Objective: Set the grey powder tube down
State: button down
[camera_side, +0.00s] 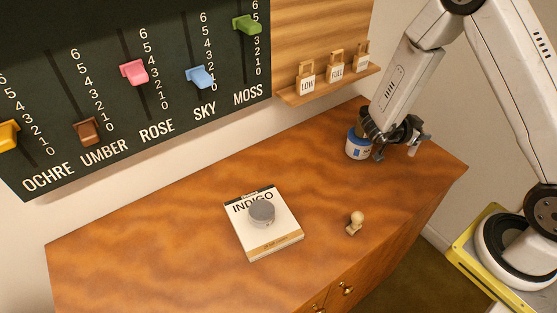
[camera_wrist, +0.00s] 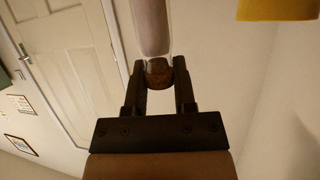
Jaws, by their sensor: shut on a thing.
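My gripper (camera_wrist: 159,80) is shut on a clear tube (camera_wrist: 152,28) of greyish powder in the wrist view. The fingers close around the tube's brown cork end (camera_wrist: 159,70). The tube's other end runs out of the top of that view. In the side view my gripper (camera_side: 420,136) is low at the far right part of the wooden table (camera_side: 180,245).
A white INDIGO box (camera_side: 270,238) with a grey round piece (camera_side: 262,212) on it lies mid-table. A small wooden knobbed piece (camera_side: 355,222) stands to its right. LOW and FULL tags (camera_side: 307,84) sit on a wall shelf (camera_side: 330,88). The table's left part is clear.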

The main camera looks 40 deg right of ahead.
aim_at(410, 155)
jog(key=shift+f, duration=0.15)
jog(key=shift+f, duration=1.65)
jog(key=shift+f, duration=0.15)
jog(key=shift+c, duration=2.2)
grip_release()
jog(key=shift+a+r, duration=0.15)
jog(key=shift+r, duration=0.1)
jog(key=v, duration=1.1)
jog(key=shift+a, duration=0.35)
